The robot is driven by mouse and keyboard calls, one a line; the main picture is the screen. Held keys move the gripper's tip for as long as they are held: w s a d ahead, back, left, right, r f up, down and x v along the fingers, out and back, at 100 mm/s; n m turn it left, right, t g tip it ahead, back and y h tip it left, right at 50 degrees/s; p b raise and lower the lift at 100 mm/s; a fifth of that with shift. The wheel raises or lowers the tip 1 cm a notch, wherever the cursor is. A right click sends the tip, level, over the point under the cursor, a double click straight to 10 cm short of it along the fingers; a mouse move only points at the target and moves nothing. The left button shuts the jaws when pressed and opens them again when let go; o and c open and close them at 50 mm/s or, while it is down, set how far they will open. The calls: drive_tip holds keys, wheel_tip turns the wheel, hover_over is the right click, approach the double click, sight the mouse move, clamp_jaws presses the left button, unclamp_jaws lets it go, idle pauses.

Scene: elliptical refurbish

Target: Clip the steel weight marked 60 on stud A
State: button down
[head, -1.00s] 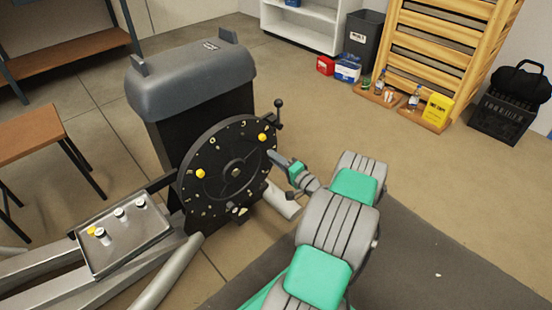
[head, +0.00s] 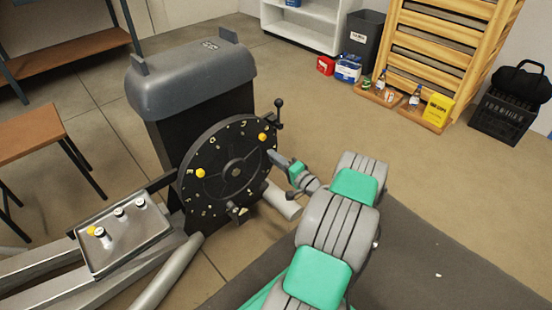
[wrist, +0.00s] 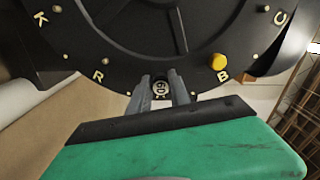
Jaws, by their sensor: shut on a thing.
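The black flywheel disc (head: 215,150) stands upright at the front of the grey machine, with pale letters round its rim. Yellow pieces sit on it at the left (head: 200,173) and upper right (head: 262,137). My gripper (head: 274,156) is at the disc's right edge. In the wrist view my gripper (wrist: 161,90) is shut on a small dark round weight (wrist: 160,87) at the rim, between the letters R and B. Its pale marking is too small to read surely. The stud behind it and its letter are hidden, so I cannot tell whether it is seated.
A metal tray (head: 125,250) at lower left holds several small cylinders, one yellow. A black ball-ended lever (head: 279,113) stands just above my gripper. Bottles and a yellow box (head: 437,110) stand at the back right. The floor between is clear.

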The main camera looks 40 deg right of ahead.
drive_tip(key=shift+w+b, duration=0.4)
drive_tip(key=shift+w, duration=0.25)
idle(1.3)
drive_tip(key=c, duration=1.5)
unclamp_jaws()
drive_tip(key=shift+w, duration=0.1)
drive_tip(key=o, duration=0.4)
drive_tip(key=shift+s, duration=0.2)
